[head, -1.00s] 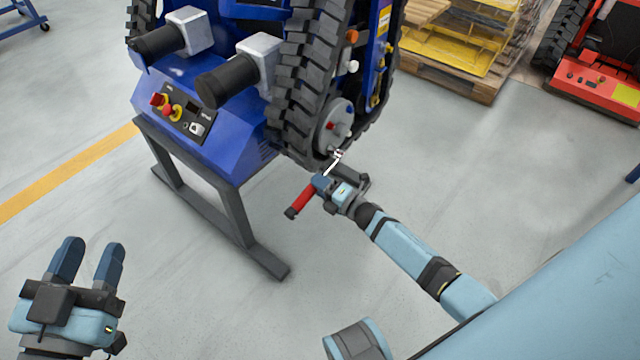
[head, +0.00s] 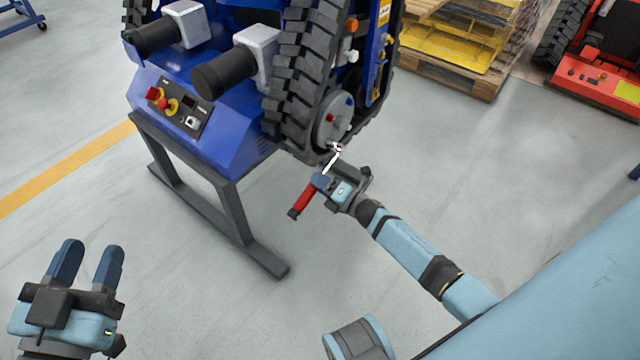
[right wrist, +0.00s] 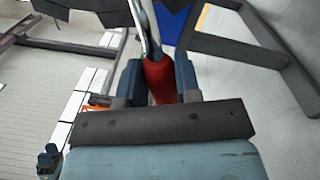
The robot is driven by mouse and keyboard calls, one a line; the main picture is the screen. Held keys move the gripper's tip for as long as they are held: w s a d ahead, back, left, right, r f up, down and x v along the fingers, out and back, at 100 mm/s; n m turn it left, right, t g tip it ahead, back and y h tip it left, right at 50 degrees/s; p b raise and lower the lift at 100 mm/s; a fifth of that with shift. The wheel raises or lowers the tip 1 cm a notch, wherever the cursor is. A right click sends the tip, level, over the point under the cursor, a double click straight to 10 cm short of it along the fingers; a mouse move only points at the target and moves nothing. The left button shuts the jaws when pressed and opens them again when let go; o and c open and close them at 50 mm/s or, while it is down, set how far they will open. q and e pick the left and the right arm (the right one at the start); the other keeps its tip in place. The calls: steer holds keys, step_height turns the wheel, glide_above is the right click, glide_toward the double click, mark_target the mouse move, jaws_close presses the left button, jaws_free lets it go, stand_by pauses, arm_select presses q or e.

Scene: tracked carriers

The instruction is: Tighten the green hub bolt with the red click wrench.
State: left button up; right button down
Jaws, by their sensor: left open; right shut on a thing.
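The red click wrench (head: 304,198) has a red handle with a dark end and a bright steel shaft. My right gripper (head: 324,181) is shut on it, and the red handle also shows between the fingers in the right wrist view (right wrist: 160,80). The wrench head is at the lower edge of the round grey hub (head: 325,131) on the tracked carrier; I cannot tell whether it touches. The hub carries small coloured bolts, a red one (head: 330,118) among them. The green bolt is too small to make out surely. My left gripper (head: 88,262) is open and empty at lower left.
The blue tracked carrier (head: 215,135) stands on a dark grey stand (head: 235,205), its black track (head: 292,90) beside the hub. Pallets (head: 450,70) and a red machine (head: 590,85) are behind at right. Floor between my grippers is clear except the stand's foot.

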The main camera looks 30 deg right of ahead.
steer(key=w+d+f+n+b, duration=0.2)
steer(key=d+f+n+b, duration=0.3)
steer(key=n+b, duration=0.4)
steer(key=shift+w+d+f+n+b, duration=0.2)
steer(key=shift+d+f+n+b, duration=0.25)
steer(key=shift+b, duration=0.5)
stand_by(1.7)
steer(key=shift+a+m, duration=0.15)
steer(key=shift+m, duration=0.1)
steer(key=shift+s+a+r+m+p, duration=0.2)
steer(key=shift+a+m+p, duration=0.3)
steer(key=shift+p, duration=0.1)
